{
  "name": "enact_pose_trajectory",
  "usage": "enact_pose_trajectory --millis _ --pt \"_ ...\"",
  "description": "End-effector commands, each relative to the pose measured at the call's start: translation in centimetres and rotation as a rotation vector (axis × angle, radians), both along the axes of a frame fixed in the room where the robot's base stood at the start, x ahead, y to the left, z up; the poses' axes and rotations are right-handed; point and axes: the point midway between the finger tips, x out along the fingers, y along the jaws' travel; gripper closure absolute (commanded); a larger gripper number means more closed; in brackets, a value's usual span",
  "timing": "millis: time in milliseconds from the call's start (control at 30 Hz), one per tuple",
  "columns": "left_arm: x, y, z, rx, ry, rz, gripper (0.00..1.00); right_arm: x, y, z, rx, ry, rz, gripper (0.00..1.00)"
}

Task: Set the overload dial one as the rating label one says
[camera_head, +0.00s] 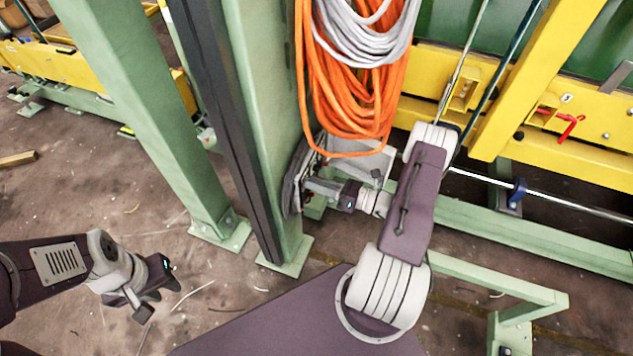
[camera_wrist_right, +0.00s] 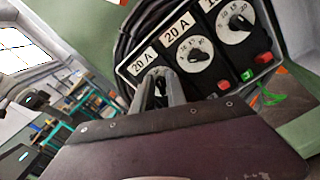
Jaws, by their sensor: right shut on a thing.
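In the right wrist view a dark panel holds three white dials in a row. The left dial (camera_wrist_right: 156,76) has a rating label (camera_wrist_right: 143,61) reading 20 A above it. My right gripper (camera_wrist_right: 161,90) is shut on this dial's black knob, and its fingers hide much of the knob and scale. The middle dial (camera_wrist_right: 195,55) also has a 20 A label (camera_wrist_right: 178,27). The right dial (camera_wrist_right: 236,23) has a label cut off by the frame. In the head view my right gripper (camera_head: 308,187) reaches the green post. My left gripper (camera_head: 148,298) hangs over the floor, away from the panel.
Orange hose (camera_head: 350,100) and grey cable (camera_head: 365,35) hang just above my right gripper. Red buttons (camera_wrist_right: 224,84) sit below the dials. A green rail (camera_head: 520,225) and yellow beams (camera_head: 590,160) lie to the right. The floor around my left gripper is mostly clear.

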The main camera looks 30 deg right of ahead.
Motion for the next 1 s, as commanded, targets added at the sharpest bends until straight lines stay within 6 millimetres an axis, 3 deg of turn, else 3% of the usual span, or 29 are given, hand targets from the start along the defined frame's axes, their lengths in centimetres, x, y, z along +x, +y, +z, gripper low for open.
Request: enact_pose_trajectory --millis 400,1000 --pt "0.0 0.0 2.1 0.000 0.000 0.000 0.70 0.1 -0.2 -0.1 0.248 0.215 0.000 1.00" --pt "0.0 0.0 2.8 0.000 0.000 0.000 0.70 0.2 -0.3 -0.4 0.427 0.367 0.000 1.00"
